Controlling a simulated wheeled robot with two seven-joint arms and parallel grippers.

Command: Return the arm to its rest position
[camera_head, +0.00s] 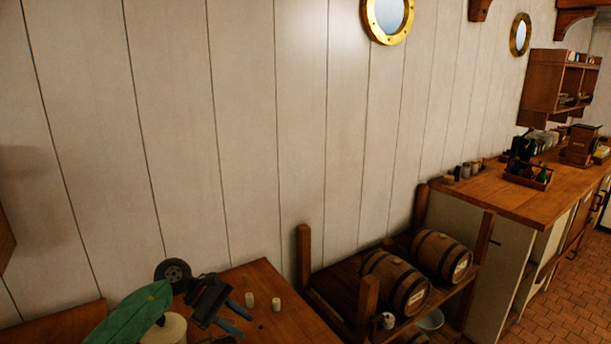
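My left gripper (245,326) shows at the bottom, above a wooden table (290,318). Its body is dark and its two blue fingers are spread apart with nothing seen between them. It is open and points to the lower right. Two small pale cylindrical items, one on the left (249,300) and one on the right (276,304), stand on the table just beyond the fingers, apart from them. My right gripper is not in view.
Right of the table, a wooden rack (303,262) holds barrels, including a front one (396,282) and a rear one (441,256). A wooden counter (508,203) carries a bottle crate (528,175). A panelled wall (290,120) closes the back. The table's right part is mostly clear.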

